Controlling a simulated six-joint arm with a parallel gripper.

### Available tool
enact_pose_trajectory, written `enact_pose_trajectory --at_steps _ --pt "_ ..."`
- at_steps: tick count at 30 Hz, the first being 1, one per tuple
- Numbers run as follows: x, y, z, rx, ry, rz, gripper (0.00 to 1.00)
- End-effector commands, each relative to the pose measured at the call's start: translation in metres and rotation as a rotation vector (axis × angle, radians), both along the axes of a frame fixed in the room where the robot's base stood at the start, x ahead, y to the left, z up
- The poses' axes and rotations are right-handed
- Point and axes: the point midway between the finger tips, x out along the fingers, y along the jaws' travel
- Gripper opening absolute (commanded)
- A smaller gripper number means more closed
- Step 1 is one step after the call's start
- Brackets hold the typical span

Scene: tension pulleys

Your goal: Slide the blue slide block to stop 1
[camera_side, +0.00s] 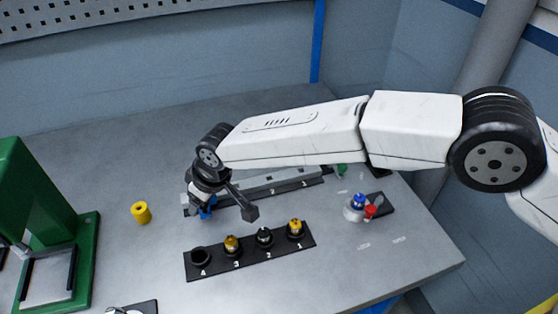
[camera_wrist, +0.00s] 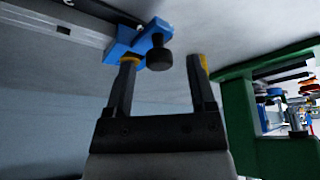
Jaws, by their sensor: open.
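The blue slide block (camera_wrist: 122,46) sits at the end of a grey rail (camera_wrist: 50,22) in the wrist view, with a black knob (camera_wrist: 159,57) sticking out from it. In the side view a bit of the blue block (camera_side: 207,213) shows below my gripper, at the rail's left end. My gripper (camera_wrist: 167,62) is open and its fingertips are at the block. The knob appears between the fingertips, closer to the left one; contact cannot be told. On the rail's base strip (camera_side: 287,188) the marks 2 and 3 show; mark 1 is not visible, and my wrist hides part of the rail.
A black rack (camera_side: 250,258) numbered 4 to 1 stands in front of the rail, holding pulleys. A yellow cylinder (camera_side: 141,212) stands left of my gripper. A green press frame (camera_side: 50,230) is at far left. A fixture with blue and red knobs (camera_side: 357,205) is at right.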

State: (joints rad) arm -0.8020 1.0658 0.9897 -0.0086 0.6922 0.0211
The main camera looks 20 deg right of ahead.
Motion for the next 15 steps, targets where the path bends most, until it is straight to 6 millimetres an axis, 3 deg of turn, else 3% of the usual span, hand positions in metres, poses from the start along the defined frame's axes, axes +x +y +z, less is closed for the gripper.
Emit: enact_pose_trajectory --at_steps 13,14,15 --pt "0.0017 0.0017 -0.0058 0.001 -0.001 0.000 0.71" --pt "0.0017 0.0017 -0.0058 0.000 0.000 0.000 0.65" --pt "0.0017 0.0017 -0.0058 0.000 0.000 0.000 0.52"
